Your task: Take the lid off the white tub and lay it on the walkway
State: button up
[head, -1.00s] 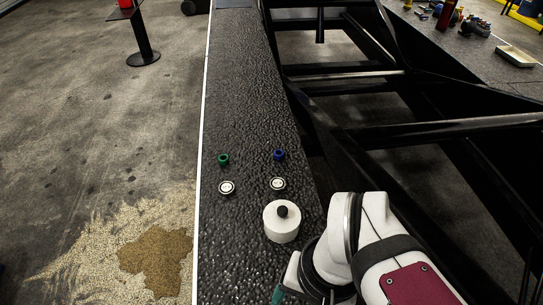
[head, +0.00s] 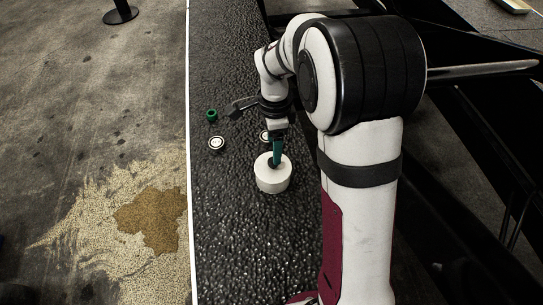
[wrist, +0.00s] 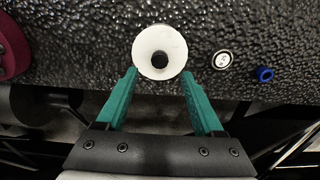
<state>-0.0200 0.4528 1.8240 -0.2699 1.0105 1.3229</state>
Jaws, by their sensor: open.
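The white tub (head: 272,183) stands upright on the black textured walkway (head: 235,225). Its white lid (wrist: 158,36) is on top, with a round black knob (wrist: 160,60) in the middle. My gripper (head: 275,160) hangs above the tub, its green fingers pointing down at the knob. In the wrist view my gripper (wrist: 159,74) is open, with a fingertip to either side below the knob and nothing between them. The frames do not show clearly how high the fingertips are above the lid.
A green ring (head: 212,114) and a white disc (head: 216,143) lie left of the tub. Another disc (wrist: 222,60) and a blue ring (wrist: 265,75) lie close by. The walkway in front of the tub is clear. Black frame beams run along its right side.

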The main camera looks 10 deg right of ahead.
notch_tip(320, 180, down, 6)
jog(key=shift+a+r, duration=0.1)
jog(key=shift+r, duration=0.1)
grip_shut()
